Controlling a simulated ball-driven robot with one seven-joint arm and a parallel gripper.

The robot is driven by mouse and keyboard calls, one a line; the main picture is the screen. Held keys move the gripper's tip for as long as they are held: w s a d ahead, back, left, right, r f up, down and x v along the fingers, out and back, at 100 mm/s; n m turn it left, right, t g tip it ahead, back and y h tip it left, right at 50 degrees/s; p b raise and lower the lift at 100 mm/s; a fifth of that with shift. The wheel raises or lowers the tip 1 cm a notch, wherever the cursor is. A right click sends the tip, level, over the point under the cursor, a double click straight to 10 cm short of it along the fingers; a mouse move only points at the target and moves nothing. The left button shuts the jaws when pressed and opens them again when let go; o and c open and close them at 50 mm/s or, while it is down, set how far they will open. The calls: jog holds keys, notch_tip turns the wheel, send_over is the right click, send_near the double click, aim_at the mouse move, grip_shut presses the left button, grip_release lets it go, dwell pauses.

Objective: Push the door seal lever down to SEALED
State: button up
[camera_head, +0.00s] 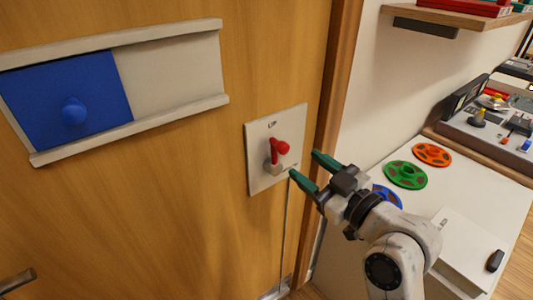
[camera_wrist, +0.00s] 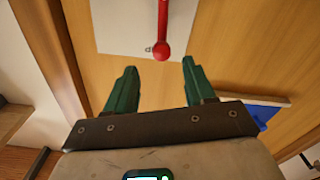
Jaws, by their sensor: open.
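The red door seal lever (camera_head: 275,153) stands raised on a pale plate (camera_head: 257,148) fixed to the wooden door. It has a round red knob and a light pivot block at its lower end. Small lettering shows above it, seemingly "UP". My gripper (camera_head: 304,164), with green fingers, is open and empty, just right of the lever and slightly lower than the knob. In the wrist view the lever's red knob (camera_wrist: 161,50) lies just beyond and between the spread fingertips (camera_wrist: 159,68), with no visible contact. The plate (camera_wrist: 120,30) is partly cut off there.
A blue sliding panel (camera_head: 70,100) with a knob sits in pale rails at upper left. The door frame (camera_head: 340,90) runs close right of the plate. A white counter (camera_head: 450,190) at right holds several coloured reels. A shelf (camera_head: 460,20) hangs above. A door handle (camera_head: 17,281) shows lower left.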

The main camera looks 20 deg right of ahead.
aim_at(278, 146)
jog(key=p+x, duration=0.2)
jog(key=x, duration=0.8)
jog(key=shift+w+a, duration=0.15)
jog(key=shift+w, duration=0.05)
jog(key=shift+f, duration=0.1)
jog(key=shift+c, duration=0.3)
grip_shut()
jog(key=shift+f, duration=0.1)
